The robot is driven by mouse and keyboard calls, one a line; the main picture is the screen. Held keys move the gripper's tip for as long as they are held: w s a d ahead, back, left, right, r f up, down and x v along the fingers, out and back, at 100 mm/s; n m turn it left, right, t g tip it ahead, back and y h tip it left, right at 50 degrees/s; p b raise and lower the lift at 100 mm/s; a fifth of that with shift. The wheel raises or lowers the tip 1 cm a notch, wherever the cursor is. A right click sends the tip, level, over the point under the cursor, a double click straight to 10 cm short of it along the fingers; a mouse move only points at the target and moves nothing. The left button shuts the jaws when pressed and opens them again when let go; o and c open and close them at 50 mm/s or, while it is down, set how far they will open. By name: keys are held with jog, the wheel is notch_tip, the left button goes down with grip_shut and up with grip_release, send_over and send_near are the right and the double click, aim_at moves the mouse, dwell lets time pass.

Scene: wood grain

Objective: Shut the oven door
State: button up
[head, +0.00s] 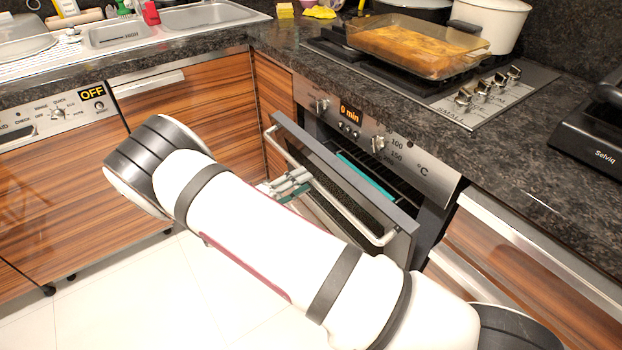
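The oven door (343,172) is partly open, tilted out from the top of the oven at the centre right of the head view. Its metal handle bar (357,225) runs along the front. A dark gap above the door shows racks and a teal item (366,176) inside the oven. My gripper (292,184) is at the front of the door, close to the handle. Part of it is hidden behind my white arm. I cannot tell whether it touches the door or whether its fingers are open or shut.
The dishwasher (58,115) at left shows "OFF" and is shut. Pale floor (150,290) is clear at lower left.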

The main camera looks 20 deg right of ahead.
jog(key=shift+x, duration=1.9)
grip_shut()
